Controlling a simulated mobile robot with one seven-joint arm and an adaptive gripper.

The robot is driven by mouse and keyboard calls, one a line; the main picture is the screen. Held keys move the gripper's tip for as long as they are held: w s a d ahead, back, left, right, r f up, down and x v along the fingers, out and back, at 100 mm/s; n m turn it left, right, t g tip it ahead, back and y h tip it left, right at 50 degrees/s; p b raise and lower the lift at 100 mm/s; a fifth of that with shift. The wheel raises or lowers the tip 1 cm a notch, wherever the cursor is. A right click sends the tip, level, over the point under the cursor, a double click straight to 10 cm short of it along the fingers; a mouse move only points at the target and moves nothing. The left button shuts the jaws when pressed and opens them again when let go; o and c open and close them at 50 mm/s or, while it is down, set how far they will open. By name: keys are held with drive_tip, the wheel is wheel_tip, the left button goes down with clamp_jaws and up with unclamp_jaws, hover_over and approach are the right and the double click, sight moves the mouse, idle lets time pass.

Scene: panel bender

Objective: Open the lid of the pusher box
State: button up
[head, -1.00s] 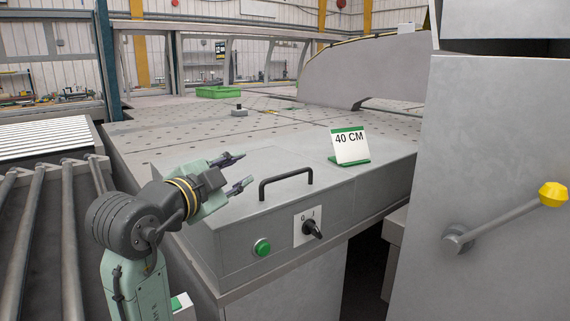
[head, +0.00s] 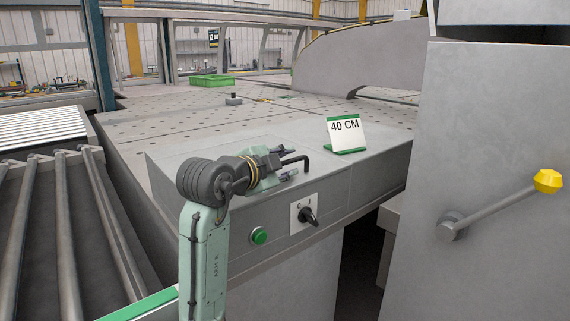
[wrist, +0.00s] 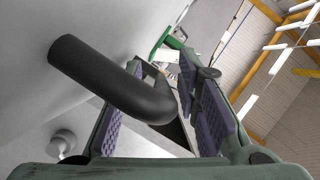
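The pusher box (head: 325,195) is a long grey box at the edge of the perforated table, its lid (head: 210,145) lying shut and flat. The lid's black handle (head: 303,160) is partly hidden by my gripper (head: 286,164) in the head view. In the wrist view the handle (wrist: 105,78) enters from the left and its bar runs between the two purple-padded fingers of my gripper (wrist: 165,100). The fingers are apart and look open around the bar. I cannot tell whether either pad touches it.
A "40 CM" sign (head: 346,134) stands on the box, right of the handle. The box front has a green button (head: 258,236) and a black rotary switch (head: 307,215). A grey cabinet with a yellow-knobbed lever (head: 548,181) stands right. Rollers (head: 65,220) lie left.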

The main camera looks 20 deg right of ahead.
clamp_jaws()
idle(0.4)
idle(0.5)
